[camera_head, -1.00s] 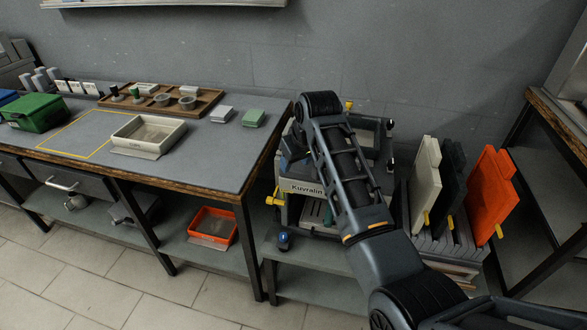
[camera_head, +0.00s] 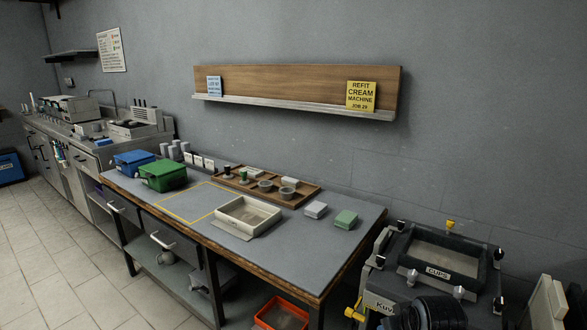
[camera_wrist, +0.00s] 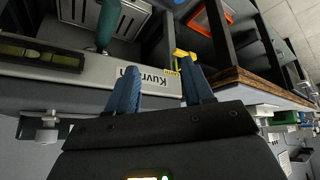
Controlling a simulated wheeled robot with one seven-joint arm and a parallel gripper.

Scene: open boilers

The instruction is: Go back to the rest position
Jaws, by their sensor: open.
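My gripper (camera_wrist: 160,90) shows in the wrist view with its two blue fingers apart and nothing between them. Behind the fingers is the front of the grey machine (camera_wrist: 88,68), which carries a "Kuvr..." label and a yellow part (camera_wrist: 186,57). In the head view the same machine (camera_head: 395,285) stands at the lower right with a tray marked "CUPS" (camera_head: 447,252) on top. My arm shows only as a dark piece at the bottom edge there, and the gripper is out of that view.
The grey workbench (camera_head: 300,245) left of the machine holds a beige tray (camera_head: 246,217), a wooden tray (camera_head: 312,194), a green box (camera_head: 163,175) and a blue box (camera_head: 133,162). An orange bin (camera_head: 281,314) is below. Light panels (camera_head: 545,305) stand at the right edge.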

